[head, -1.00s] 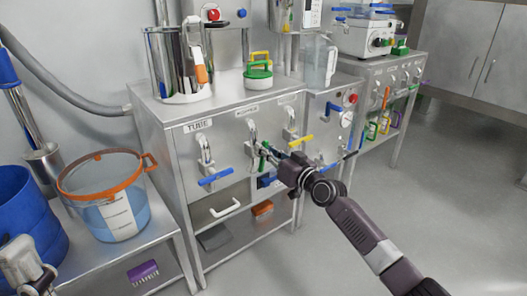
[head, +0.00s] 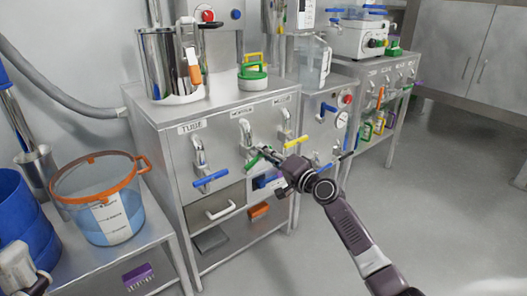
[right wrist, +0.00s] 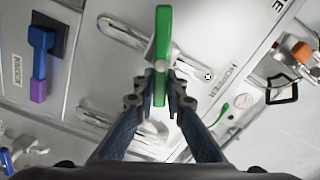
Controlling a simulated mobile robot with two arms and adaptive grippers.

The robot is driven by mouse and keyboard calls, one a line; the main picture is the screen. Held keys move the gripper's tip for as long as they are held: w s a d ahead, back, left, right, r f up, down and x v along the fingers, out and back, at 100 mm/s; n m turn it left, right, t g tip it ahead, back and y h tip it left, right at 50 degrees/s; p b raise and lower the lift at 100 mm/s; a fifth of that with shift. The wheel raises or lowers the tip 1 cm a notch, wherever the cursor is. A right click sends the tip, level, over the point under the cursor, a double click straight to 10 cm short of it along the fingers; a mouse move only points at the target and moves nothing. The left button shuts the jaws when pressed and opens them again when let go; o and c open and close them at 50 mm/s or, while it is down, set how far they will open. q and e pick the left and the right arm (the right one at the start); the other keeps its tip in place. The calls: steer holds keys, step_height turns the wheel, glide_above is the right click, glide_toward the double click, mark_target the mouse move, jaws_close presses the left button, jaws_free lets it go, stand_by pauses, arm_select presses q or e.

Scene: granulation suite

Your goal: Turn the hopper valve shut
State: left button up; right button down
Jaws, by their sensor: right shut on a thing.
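The hopper valve's green lever (head: 253,163) sits on the middle of the front-panel pipes, slanting down to the left in the head view. In the right wrist view the green lever (right wrist: 163,35) runs up the picture, crossing its steel pipe (right wrist: 125,35) at a steep slant, neither in line nor fully square. The HOPPER label (right wrist: 232,78) is beside it. My right gripper (head: 268,153) is shut on the lever; its fingertips (right wrist: 161,90) press on both sides, hiding part of it.
A blue lever (head: 210,178) marked TUBE is to the left, a yellow lever (head: 297,142) close on the right. An orange-rimmed bucket (head: 108,187) stands left. Floor at right is clear.

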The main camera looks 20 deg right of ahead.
steer(key=shift+d+f+m+p, duration=0.1)
steer(key=shift+f+m+p, duration=0.2)
steer(key=shift+m, duration=0.95)
steer(key=shift+d+f+m+p, duration=0.1)
steer(key=shift+f+m+p, duration=0.2)
steer(key=shift+m, duration=0.95)
steer(key=c, duration=2)
jaws_free()
steer(key=shift+o, duration=0.2)
steer(key=v, duration=1.2)
steer(key=shift+a, duration=0.1)
